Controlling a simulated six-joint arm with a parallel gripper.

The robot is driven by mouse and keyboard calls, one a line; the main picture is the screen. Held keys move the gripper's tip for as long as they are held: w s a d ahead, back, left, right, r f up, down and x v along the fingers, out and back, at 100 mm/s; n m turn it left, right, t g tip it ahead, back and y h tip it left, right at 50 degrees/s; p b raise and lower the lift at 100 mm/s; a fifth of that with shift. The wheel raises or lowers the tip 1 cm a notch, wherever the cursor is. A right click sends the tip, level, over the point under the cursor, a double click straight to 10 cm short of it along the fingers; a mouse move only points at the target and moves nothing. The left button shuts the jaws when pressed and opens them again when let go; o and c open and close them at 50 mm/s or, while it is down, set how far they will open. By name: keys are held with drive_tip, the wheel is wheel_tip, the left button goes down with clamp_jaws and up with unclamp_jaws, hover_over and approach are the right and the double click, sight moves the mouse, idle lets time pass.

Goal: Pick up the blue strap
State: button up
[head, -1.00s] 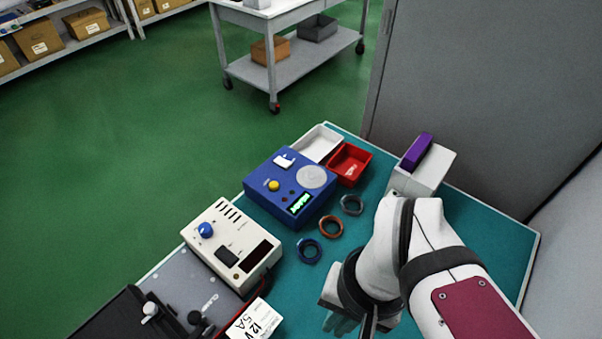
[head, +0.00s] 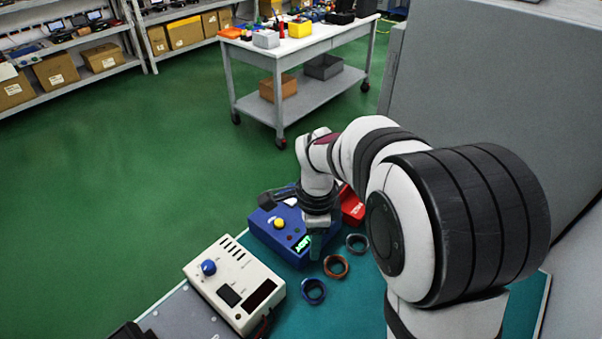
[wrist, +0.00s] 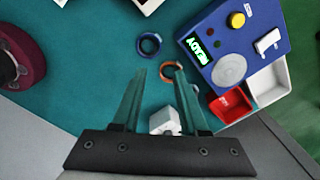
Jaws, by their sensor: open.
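The blue strap (head: 313,291) is a small dark blue ring lying on the teal bench top, nearest the cream box. It also shows in the wrist view (wrist: 149,44), beyond my fingertips. My gripper (head: 315,250) is above the bench in front of the blue tester, behind and apart from the blue strap. In the wrist view my gripper (wrist: 157,71) is open, with nothing held between its fingers. An orange strap (head: 336,266) and a grey strap (head: 357,244) lie in a row with the blue one.
The blue tester (head: 281,245) with a lit green display is beside the gripper. A red tray (head: 353,208) sits behind it, next to a white tray (wrist: 268,84). The cream box (head: 236,283) stands left of the blue strap. A grey cabinet (head: 490,85) borders the right.

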sight(311, 279)
drive_tip(key=f, duration=1.5)
drive_tip(key=shift+w+f, duration=0.25)
drive_tip(key=shift+f, duration=0.15)
clamp_jaws()
